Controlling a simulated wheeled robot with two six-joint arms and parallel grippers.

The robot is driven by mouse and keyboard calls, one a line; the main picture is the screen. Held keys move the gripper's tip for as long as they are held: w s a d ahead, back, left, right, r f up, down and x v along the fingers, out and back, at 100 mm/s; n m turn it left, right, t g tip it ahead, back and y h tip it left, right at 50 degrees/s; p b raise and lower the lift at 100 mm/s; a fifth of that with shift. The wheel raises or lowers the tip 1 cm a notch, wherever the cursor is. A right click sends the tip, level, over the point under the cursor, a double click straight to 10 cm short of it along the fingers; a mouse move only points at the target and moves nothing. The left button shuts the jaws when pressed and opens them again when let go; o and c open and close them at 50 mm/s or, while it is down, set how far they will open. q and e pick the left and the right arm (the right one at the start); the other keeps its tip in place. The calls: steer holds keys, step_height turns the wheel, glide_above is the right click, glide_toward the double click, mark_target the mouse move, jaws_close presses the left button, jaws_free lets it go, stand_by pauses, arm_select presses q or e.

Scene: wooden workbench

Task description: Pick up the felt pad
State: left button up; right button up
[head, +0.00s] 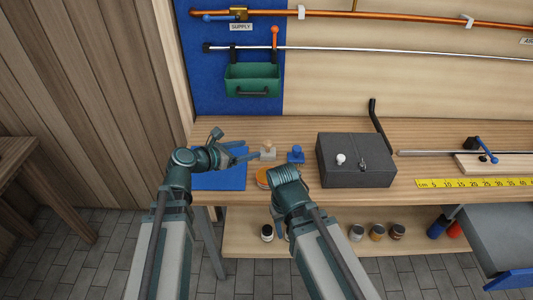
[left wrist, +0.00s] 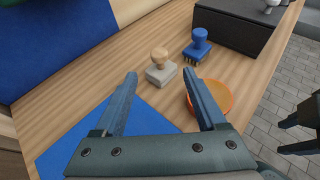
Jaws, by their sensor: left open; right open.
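A light grey block with a round wooden knob, which looks like the felt pad (head: 268,155), stands upright on the workbench just right of my left gripper (head: 250,153). In the left wrist view the felt pad (left wrist: 161,74) shows beyond and between the fingertips of my left gripper (left wrist: 160,77). That gripper is open, with nothing between its fingers. My right gripper (head: 279,226) hangs at the bench's front edge, partly hidden by its own arm; it is open and apart from the pad.
A blue brush (left wrist: 198,46) stands right of the pad. An orange disc (left wrist: 211,97) lies nearer the front edge, close to my left gripper's right finger. A blue mat (head: 222,180) lies under that gripper. A dark toolbox (head: 355,175) stands further right.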

mark_target(265, 144)
arm_select(q)
steer(key=shift+w+a, duration=0.1)
steer(key=shift+w, duration=0.05)
steer(key=b+x, duration=0.3)
steer(key=x, duration=0.4)
steer(key=shift+w, duration=0.1)
steer(key=shift+w+d+f, duration=0.2)
steer(key=shift+w+d, duration=0.2)
steer(key=shift+d, duration=0.25)
steer(key=b+x, duration=0.2)
steer(key=x, duration=0.2)
steer(key=shift+w+f, duration=0.1)
steer(key=shift+f, duration=0.1)
steer(key=shift+w+d+f, duration=0.1)
steer(key=shift+w+d, duration=0.2)
steer(key=shift+d, duration=0.1)
